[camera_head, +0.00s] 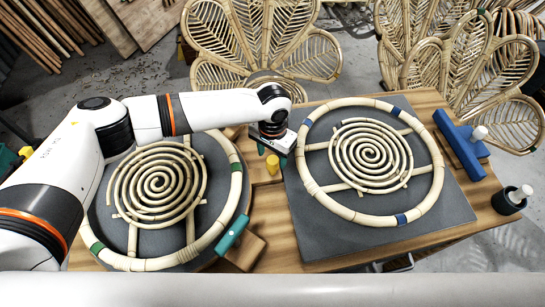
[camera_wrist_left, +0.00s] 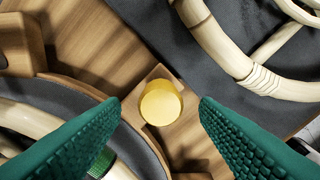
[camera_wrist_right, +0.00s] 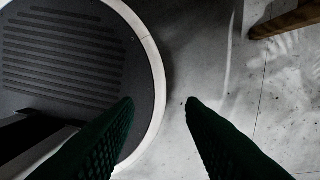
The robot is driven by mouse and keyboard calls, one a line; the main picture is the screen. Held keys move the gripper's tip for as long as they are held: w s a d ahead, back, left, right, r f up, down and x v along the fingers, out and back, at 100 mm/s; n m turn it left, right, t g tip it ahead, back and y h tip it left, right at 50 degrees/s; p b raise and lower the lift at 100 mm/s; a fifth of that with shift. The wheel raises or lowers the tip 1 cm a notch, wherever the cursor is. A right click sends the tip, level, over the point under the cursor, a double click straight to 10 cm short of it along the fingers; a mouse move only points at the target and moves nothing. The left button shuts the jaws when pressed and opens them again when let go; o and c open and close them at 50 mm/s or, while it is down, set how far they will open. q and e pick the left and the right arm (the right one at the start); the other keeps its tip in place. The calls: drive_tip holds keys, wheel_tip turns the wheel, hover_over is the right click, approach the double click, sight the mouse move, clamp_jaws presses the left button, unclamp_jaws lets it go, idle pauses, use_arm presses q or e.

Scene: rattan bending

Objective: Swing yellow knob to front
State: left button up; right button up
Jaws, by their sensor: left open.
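The yellow knob (camera_head: 272,165) stands on a wooden block between the two rattan rings in the head view. In the left wrist view the knob (camera_wrist_left: 161,102) shows from above as a round yellow top on the wood. My left gripper (camera_head: 274,146) is above the knob. Its green fingers (camera_wrist_left: 160,105) are open, one on each side of the knob in that view, with nothing held.
A left rattan ring with a spiral (camera_head: 236,190) lies on a round dark board, and a right one (camera_head: 436,190) on a grey mat (camera_head: 300,220). A teal clamp (camera_head: 232,234), a blue clamp (camera_head: 462,146) and a dark cup (camera_head: 507,203) are on the wooden table (camera_head: 280,258). Rattan chairs (camera_head: 235,40) stand behind.

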sight(273, 160)
use_arm(q)
drive_tip(key=shift+f, duration=1.7)
clamp_jaws()
